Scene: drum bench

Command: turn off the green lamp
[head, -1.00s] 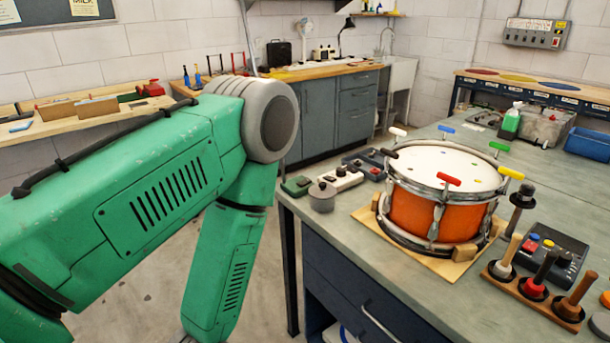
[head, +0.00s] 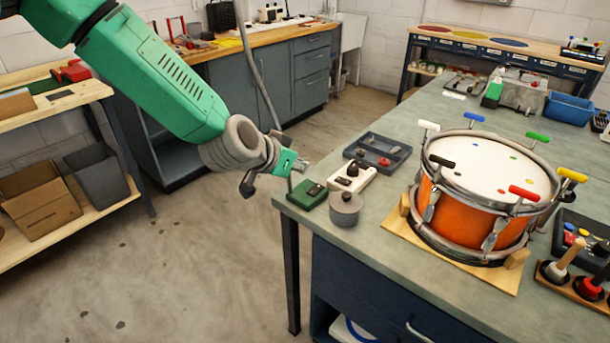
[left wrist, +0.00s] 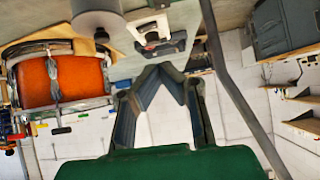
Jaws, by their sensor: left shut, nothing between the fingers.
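No lit green lamp can be made out. A small green box (head: 307,194) with a dark spot on top sits at the bench's near left corner. Beside it is a white box (head: 352,177) with dark knobs, also seen in the left wrist view (left wrist: 153,32). My left gripper (head: 300,166) hangs in the air just off the bench's left edge, above and slightly left of the green box, apart from it. In the left wrist view its fingertips (left wrist: 166,72) meet with nothing between them. My right gripper is in neither view.
A grey lidded pot (head: 345,208) stands in front of the white box, and a dark tray (head: 377,151) lies behind. An orange drum (head: 470,205) with coloured keys stands on the bench (head: 420,115). The floor left of the bench is clear.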

